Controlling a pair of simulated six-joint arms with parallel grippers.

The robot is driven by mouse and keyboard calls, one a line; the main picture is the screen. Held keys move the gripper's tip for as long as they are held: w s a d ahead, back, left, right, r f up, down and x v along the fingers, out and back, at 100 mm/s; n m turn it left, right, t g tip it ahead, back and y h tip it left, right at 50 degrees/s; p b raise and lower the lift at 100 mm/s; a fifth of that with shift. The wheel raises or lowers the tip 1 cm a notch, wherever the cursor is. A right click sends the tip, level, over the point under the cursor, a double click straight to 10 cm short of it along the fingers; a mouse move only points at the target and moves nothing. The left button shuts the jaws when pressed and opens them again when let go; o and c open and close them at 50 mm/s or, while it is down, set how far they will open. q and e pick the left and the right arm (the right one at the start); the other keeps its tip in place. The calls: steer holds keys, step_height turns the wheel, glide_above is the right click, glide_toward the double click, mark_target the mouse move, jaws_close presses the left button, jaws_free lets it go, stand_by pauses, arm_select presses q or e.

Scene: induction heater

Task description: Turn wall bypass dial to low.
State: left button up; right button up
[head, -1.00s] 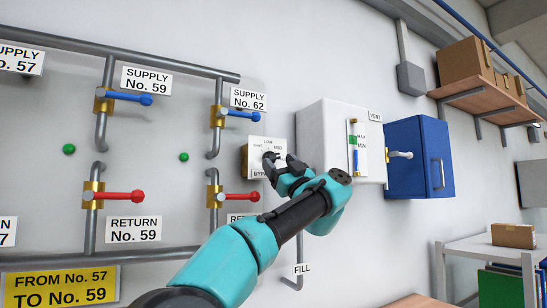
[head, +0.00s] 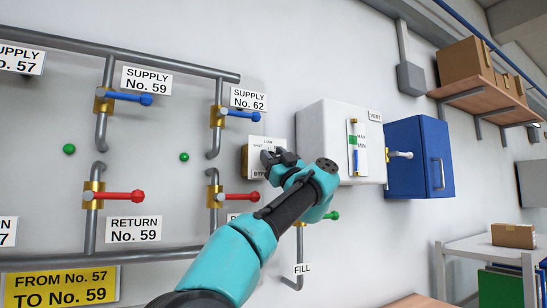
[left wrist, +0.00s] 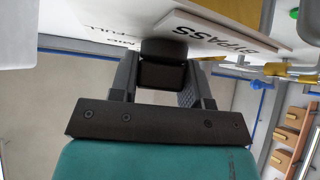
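The bypass dial's white label plate (head: 262,174) is on the wall, with its LOW mark at the top edge and BYPASS at the bottom. My left gripper (head: 272,157) is at the plate, in front of the dial, and hides the dial's pointer in the head view. In the left wrist view, the dark dial knob (left wrist: 163,66) sits between the two fingers, which lie close against its sides. The plate (left wrist: 210,32) stands just beyond, with BYPASS, MID and FULL readable. Which mark the dial points to cannot be seen. My right gripper is not in view.
Pipes with blue valve handles (head: 240,114) and red valve handles (head: 238,198) are left of the dial. A white box (head: 330,140) and a blue cabinet (head: 415,160) are to its right. A green fill valve (head: 330,216) is below, close to my left forearm.

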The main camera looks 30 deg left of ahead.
arm_select(q)
steer(key=c, duration=0.4)
steer(key=shift+n+g, duration=0.6)
steer(key=shift+g, duration=0.1)
steer(key=shift+n+g, duration=3)
steer(key=shift+n, duration=0.5)
steer(key=o, duration=0.9)
steer(key=shift+d, duration=0.1)
